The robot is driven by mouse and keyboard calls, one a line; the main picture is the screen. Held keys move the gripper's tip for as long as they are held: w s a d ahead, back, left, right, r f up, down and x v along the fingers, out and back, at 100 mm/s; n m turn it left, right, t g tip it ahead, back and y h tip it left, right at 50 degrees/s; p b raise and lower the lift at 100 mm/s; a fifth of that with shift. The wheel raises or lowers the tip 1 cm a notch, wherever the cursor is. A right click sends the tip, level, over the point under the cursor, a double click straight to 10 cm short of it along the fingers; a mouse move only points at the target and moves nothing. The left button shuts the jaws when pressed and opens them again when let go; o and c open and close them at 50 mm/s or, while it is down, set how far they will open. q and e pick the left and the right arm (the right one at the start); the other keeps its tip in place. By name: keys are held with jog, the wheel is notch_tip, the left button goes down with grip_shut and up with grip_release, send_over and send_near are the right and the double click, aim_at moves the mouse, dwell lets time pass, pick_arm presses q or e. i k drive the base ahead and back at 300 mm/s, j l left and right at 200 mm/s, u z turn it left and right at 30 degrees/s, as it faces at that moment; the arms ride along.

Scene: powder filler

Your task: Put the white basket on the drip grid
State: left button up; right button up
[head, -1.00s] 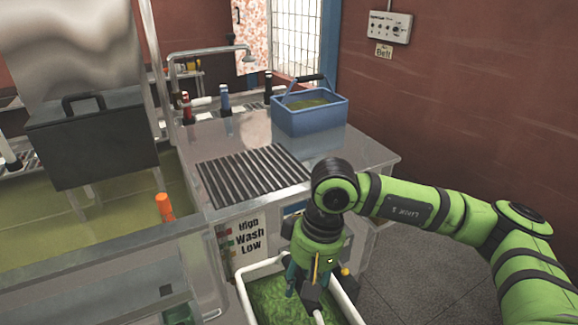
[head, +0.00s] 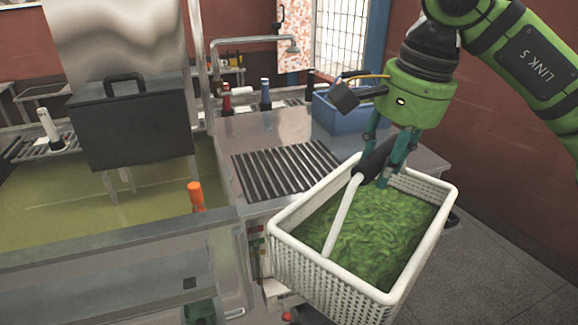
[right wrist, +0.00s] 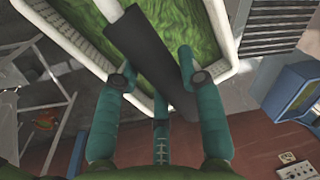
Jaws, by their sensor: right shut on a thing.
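The white basket (head: 283,262) is full of green leafy stuff and hangs in the air in front of the counter. It also shows in the right wrist view (right wrist: 227,75). My right gripper (head: 385,165) is shut on the black grip (head: 374,160) of its white handle. In the right wrist view the teal fingers (right wrist: 160,82) lie around the black grip (right wrist: 150,55). The drip grid (head: 275,172), a set of dark ribs in the steel counter, lies behind and left of the basket. The basket's back corner overlaps the grid's right side in the head view. My left gripper is not in view.
A blue basket (head: 338,114) stands on the counter behind my right gripper. Red and blue taps (head: 265,95) line the counter's back. A greenish vat (head: 150,210) with an orange-topped piece (head: 196,195) is at left. The grid's visible surface is clear.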

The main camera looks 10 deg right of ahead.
aim_at(296, 176)
jog(key=i, duration=0.9)
